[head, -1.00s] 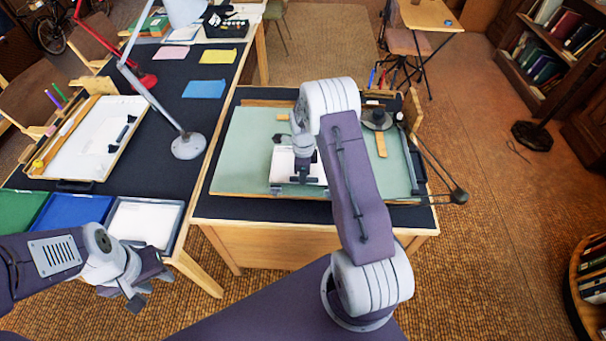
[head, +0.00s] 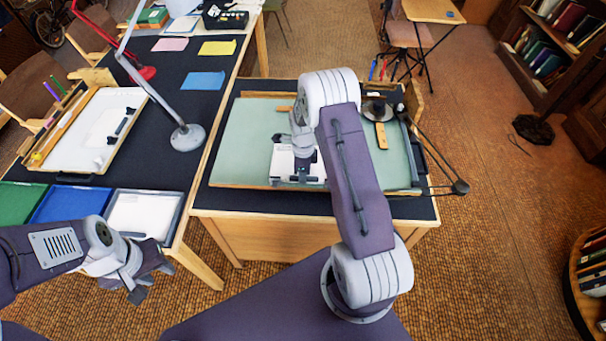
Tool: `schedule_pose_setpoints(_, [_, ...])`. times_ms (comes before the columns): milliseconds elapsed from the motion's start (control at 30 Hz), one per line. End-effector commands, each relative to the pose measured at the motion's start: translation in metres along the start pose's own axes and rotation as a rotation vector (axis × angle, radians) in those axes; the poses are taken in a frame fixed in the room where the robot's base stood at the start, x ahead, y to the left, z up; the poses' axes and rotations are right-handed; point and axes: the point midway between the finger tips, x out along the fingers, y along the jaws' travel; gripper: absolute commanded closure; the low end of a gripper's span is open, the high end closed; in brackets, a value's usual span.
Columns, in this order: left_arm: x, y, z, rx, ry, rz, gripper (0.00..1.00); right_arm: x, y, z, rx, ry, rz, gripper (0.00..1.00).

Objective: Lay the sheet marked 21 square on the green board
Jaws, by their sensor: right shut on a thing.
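The green board (head: 240,135) lies on the desk in front of me. My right arm reaches over it. My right gripper (head: 304,178) points down at the board's near middle and is shut on a white sheet (head: 282,163), which lies at or just above the board. The gripper and arm hide part of the sheet, and no number on it can be read. I cannot tell whether it is square to the board. My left gripper (head: 152,283) hangs empty and open at lower left, in front of the trays.
On the board's right are a wooden strip (head: 381,135) and a dark round object (head: 376,108). A dark bar runs along its right edge. A lamp base (head: 187,137), a white drawing board (head: 70,150), and blue (head: 75,205) and white (head: 140,215) trays are on the left table.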

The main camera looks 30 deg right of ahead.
Motion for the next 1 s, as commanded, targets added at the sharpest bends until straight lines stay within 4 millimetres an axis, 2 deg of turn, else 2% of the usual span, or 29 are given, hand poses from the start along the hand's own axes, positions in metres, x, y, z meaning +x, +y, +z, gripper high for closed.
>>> schedule_pose_setpoints(500, [0.0037,-0.0001,0.0004,0.0,0.0,0.0,0.64,0.0057,-0.0002,0.0,0.0,0.0,0.0,1.0])
schedule_pose_setpoints(533, [0.0034,-0.0001,0.0004,0.0,0.0,0.0,0.64,0.0054,-0.0002,0.0001,0.0,0.0,0.0,0.8])
schedule_pose_setpoints(600, [0.0033,0.0,0.0003,0.0,0.0,0.0,0.64,0.0052,-0.0001,0.0,0.0,0.0,0.0,0.6])
schedule_pose_setpoints(900, [0.0033,-0.0001,0.0004,0.0,0.0,0.0,0.64,0.0048,-0.0001,0.0,0.0,0.0,0.0,0.6])
schedule_pose_setpoints(1000, [0.0044,-0.0001,0.0005,0.0,0.0,0.0,0.64,-0.0039,-0.0007,0.0002,0.0,-0.001,-0.002,0.6])
